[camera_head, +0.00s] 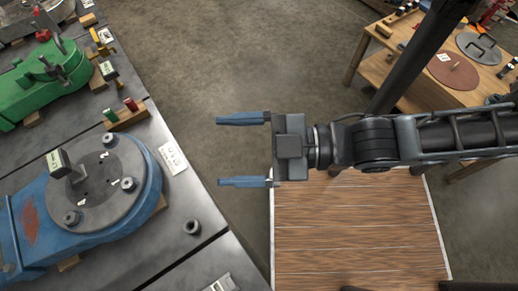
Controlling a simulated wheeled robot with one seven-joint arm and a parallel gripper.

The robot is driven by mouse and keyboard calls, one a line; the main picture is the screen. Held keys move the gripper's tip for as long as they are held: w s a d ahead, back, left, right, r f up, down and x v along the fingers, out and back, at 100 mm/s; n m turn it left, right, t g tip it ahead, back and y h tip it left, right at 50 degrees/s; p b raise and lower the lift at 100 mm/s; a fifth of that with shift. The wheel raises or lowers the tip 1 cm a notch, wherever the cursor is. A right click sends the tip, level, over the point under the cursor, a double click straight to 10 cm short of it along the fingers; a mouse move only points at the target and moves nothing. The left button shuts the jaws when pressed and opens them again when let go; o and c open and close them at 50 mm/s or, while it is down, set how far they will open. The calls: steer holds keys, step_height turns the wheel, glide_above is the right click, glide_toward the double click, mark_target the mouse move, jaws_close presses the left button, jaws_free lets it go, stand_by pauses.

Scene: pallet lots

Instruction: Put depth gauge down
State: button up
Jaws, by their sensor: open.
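My gripper (219,151) is open and empty, its two blue fingers pointing left over the floor near the bench edge. A gauge-like instrument with a pale display (60,163) stands on the round grey plate (112,205) of a blue casting (85,240). It is apart from my gripper, to its left. I cannot tell for sure whether it is the depth gauge. A similar small block with a display (108,71) sits beside a green casting (50,80).
The dark bench (190,262) holds a label plate (172,158), a loose ring (192,227) and a wooden block with colored plugs (126,115). A wooden table (375,68) with discs and tools stands at upper right. Bare floor (230,50) lies between.

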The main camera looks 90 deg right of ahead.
steer(key=s+m+g, duration=0.1)
steer(key=s+m, duration=0.1)
steer(key=s+a+m+g, duration=0.1)
steer(key=m, duration=0.1)
steer(key=shift+s+m, duration=0.35)
steer(key=shift+m, duration=0.05)
step_height(320, 180, up, 5)
steer(key=p, duration=0.4)
steer(key=shift+f+p, duration=0.2)
steer(key=shift+p, duration=0.15)
